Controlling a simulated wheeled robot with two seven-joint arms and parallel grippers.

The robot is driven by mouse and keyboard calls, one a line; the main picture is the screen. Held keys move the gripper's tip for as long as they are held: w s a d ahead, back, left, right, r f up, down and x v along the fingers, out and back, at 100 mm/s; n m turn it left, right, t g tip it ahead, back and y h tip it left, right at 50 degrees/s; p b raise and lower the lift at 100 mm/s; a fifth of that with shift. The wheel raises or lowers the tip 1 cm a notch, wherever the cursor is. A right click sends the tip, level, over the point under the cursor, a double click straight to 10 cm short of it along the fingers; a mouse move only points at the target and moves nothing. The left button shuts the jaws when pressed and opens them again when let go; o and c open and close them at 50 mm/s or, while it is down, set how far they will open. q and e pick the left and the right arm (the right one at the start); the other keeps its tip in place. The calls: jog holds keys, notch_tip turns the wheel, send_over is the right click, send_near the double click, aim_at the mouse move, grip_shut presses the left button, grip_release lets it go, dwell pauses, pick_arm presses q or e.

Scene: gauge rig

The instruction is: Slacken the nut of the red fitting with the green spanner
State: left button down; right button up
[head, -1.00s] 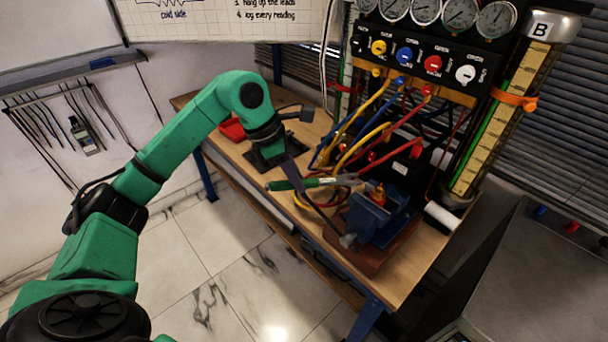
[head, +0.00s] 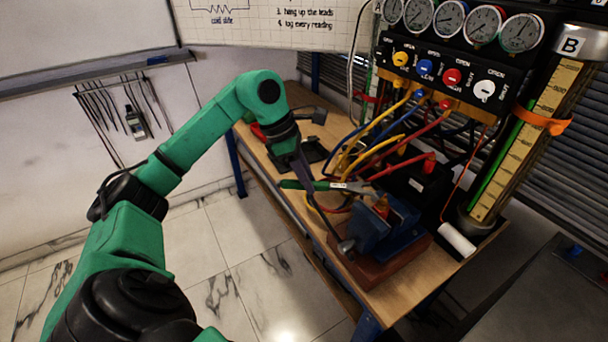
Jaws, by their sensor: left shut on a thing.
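The green spanner (head: 294,184) has a green handle, a pale label and a metal head, and lies roughly level across the picture. My left gripper (head: 308,183) is shut on its handle, with the metal head (head: 364,189) pointing right. The red fitting (head: 381,207), with orange and brassy tones, stands upright in the blue vise (head: 398,232). The spanner's head is close to the upper left of the fitting; I cannot tell whether it touches the nut. The nut is too small to make out clearly. My right gripper is out of view.
The vise sits on a reddish-brown base (head: 366,270) near the wooden bench's (head: 290,187) front edge. Yellow, blue and red hoses (head: 372,145) curve down behind the spanner from the valve panel (head: 440,75). A glass column marked B (head: 525,130) stands to the right.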

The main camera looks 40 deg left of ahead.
pick_arm(q)
jog(key=shift+a, duration=0.1)
jog(key=shift+s+a, duration=0.1)
jog(key=shift+a, duration=0.2)
jog(key=shift+d, duration=0.15)
jog(key=shift+f, duration=0.1)
jog(key=shift+s+a+b, duration=0.15)
jog(key=shift+a+b, duration=0.2)
jog(key=shift+b, duration=0.15)
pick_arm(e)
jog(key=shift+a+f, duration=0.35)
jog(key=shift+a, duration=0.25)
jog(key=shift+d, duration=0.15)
